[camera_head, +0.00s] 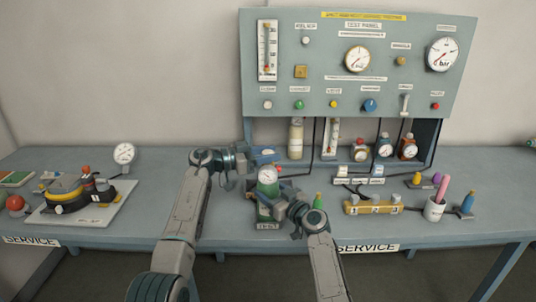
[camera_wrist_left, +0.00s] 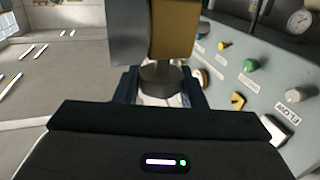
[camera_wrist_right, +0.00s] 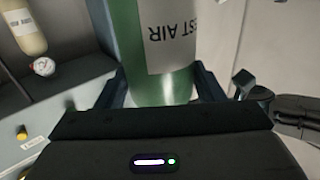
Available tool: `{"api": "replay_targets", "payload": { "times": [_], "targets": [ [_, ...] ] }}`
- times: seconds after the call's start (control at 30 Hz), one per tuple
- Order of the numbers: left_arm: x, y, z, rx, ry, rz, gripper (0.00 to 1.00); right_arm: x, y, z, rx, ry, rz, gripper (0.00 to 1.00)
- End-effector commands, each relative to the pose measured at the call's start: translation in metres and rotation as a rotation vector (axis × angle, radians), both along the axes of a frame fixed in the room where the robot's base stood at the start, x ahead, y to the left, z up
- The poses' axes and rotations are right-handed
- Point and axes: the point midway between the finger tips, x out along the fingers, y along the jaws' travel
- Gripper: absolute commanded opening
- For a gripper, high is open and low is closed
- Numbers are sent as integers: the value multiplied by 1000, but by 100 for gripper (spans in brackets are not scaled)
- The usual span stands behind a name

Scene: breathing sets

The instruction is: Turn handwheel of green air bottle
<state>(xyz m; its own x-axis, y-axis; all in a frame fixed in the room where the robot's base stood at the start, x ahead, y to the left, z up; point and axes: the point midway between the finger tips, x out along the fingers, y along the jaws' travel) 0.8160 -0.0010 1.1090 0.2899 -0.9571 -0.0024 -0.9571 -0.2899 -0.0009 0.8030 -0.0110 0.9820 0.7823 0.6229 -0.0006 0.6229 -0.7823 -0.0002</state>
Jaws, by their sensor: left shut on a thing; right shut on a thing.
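The green air bottle (camera_head: 265,211) stands on the bench, with a white-faced gauge (camera_head: 267,174) near its top. In the right wrist view its green body (camera_wrist_right: 165,92) and an upside-down "AIR" label fill the space between the fingers. My right gripper (camera_head: 296,216) is shut on the bottle's body. My left gripper (camera_head: 262,160) is at the bottle's top, above the gauge. In the left wrist view a dark round piece, seemingly the handwheel (camera_wrist_left: 162,80), sits between its fingers, with a tan and grey block beyond. The handwheel is mostly hidden in the head view.
The test panel (camera_head: 350,90) rises behind the bottle. A mask on a white board (camera_head: 105,214) lies left. The bench between board and bottle is fairly clear.

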Motion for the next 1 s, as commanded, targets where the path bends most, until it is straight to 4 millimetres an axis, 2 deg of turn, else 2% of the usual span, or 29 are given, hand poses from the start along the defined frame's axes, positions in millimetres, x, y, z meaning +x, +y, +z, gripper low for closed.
{"api": "replay_targets", "payload": {
  "times": [0.6, 1.0],
  "targets": [
    [-1, -1, -3, -2, 3, 520, 14, -1, 1, 1, 0, -2, 3, 7],
    [0, 0, -3, 1, 4, 684, 14, -1, 1, 1, 0, -2, 3, 7]
  ]
}}
